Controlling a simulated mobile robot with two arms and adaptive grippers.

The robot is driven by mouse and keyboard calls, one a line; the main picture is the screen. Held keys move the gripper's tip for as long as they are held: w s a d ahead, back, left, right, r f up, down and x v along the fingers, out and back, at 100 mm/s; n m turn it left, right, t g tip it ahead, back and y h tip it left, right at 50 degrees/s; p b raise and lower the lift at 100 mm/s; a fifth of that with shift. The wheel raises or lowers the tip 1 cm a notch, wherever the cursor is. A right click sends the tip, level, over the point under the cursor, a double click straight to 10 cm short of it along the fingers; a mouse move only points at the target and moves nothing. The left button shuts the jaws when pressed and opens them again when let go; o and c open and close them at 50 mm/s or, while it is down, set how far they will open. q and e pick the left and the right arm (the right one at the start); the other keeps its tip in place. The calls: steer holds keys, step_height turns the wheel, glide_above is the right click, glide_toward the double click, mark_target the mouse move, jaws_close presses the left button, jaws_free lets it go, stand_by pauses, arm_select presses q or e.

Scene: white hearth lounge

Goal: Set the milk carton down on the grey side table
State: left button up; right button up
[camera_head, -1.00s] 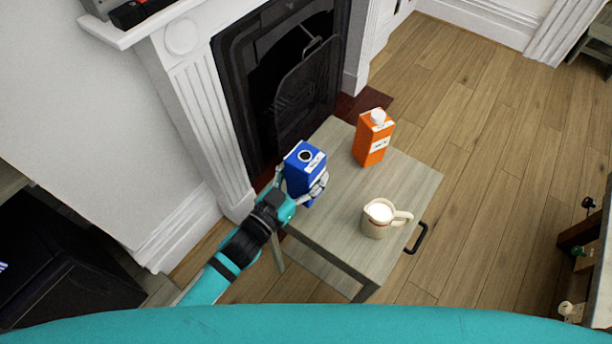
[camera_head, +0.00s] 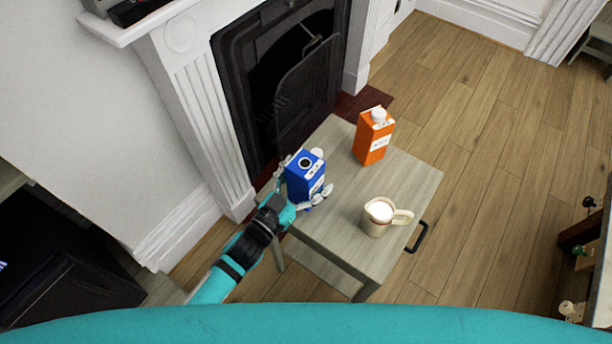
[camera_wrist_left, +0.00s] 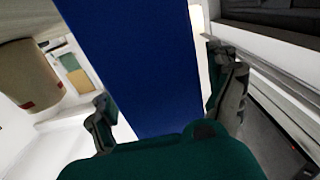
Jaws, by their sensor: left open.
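The blue milk carton (camera_head: 304,186) stands upright on the grey side table (camera_head: 345,245), near the table's left edge. My left gripper (camera_head: 306,178) is open, with its fingers spread on either side of the carton. In the left wrist view the carton's plain blue face (camera_wrist_left: 140,70) rises between the two fingers (camera_wrist_left: 165,100), with a gap visible beside each. The carton's base is partly hidden by the hand. My right gripper is in neither view.
An orange carton (camera_head: 370,145) stands at the table's back, and a cream jug (camera_head: 377,225) with white contents stands near its front right. A black fireplace (camera_head: 285,85) is close behind the table. Bare tabletop lies between these items.

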arm_select(q)
steer(key=shift+r, duration=0.15)
steer(key=v, duration=1.2)
steer(key=s+a+f+n+g+y, duration=0.2)
steer(key=a+f+g+y, duration=0.3)
steer(key=f, duration=0.9)
steer(key=s+a+f+n+y, duration=0.1)
steer(key=s+a+f+y, duration=0.35)
steer(key=f, duration=1.05)
steer(key=s+a+f+n+g, duration=0.1)
steer(key=s+a+f+g, duration=0.2)
steer(key=s+f, duration=0.5)
steer(key=s+a+f+g+y, duration=0.1)
steer(key=s+a+f+g, duration=0.3)
steer(key=s+f, duration=0.4)
steer(key=s+g+b, duration=0.1)
steer(key=s, duration=0.5)
steer(key=shift+s+n+g, duration=0.3)
steer(key=shift+s+n, duration=0.1)
